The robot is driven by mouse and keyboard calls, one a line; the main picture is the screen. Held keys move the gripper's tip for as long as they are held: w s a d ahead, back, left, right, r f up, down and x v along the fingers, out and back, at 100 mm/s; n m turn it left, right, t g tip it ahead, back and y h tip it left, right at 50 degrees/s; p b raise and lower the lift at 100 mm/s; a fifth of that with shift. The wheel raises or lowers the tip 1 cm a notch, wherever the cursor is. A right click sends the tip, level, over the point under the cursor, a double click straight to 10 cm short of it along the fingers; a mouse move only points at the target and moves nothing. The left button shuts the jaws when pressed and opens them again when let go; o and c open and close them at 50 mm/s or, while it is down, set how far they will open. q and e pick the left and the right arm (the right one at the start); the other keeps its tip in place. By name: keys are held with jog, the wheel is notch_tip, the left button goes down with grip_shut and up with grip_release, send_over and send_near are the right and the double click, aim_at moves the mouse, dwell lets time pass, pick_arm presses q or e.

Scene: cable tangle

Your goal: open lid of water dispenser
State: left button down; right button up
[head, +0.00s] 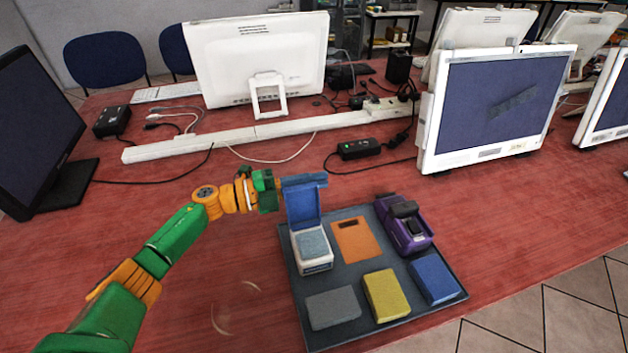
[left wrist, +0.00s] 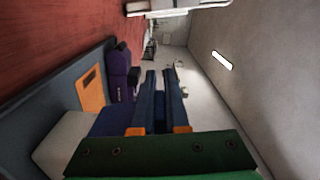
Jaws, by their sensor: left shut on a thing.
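A small white box (head: 312,261) with a blue lid (head: 304,206) stands at the back left of a dark tray; it seems to be the dispenser. The lid stands up, roughly upright, and the grey-blue top inside the box shows. My left gripper (head: 280,190) is at the lid's upper left edge, shut on it. In the left wrist view the two dark fingers (left wrist: 160,78) point away from the camera, with blue between them; the exact contact is hard to see. My right gripper is not in view.
The dark tray (head: 459,287) also holds an orange card (head: 354,243), a purple device (head: 408,232), and grey (head: 334,308), yellow (head: 386,294) and blue (head: 433,278) blocks. Monitors and cables stand behind. The red table (head: 225,285) left of the tray is clear.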

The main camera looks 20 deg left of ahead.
aim_at(284, 189)
pick_arm(q)
jog(key=c, duration=0.9)
grip_release()
jog(key=shift+f, duration=0.15)
jog(key=shift+c, duration=0.2)
jog(key=b+v, duration=0.1)
jog(key=v, duration=0.5)
jog(key=shift+a+f, duration=0.15)
jog(key=shift+s+a, duration=0.3)
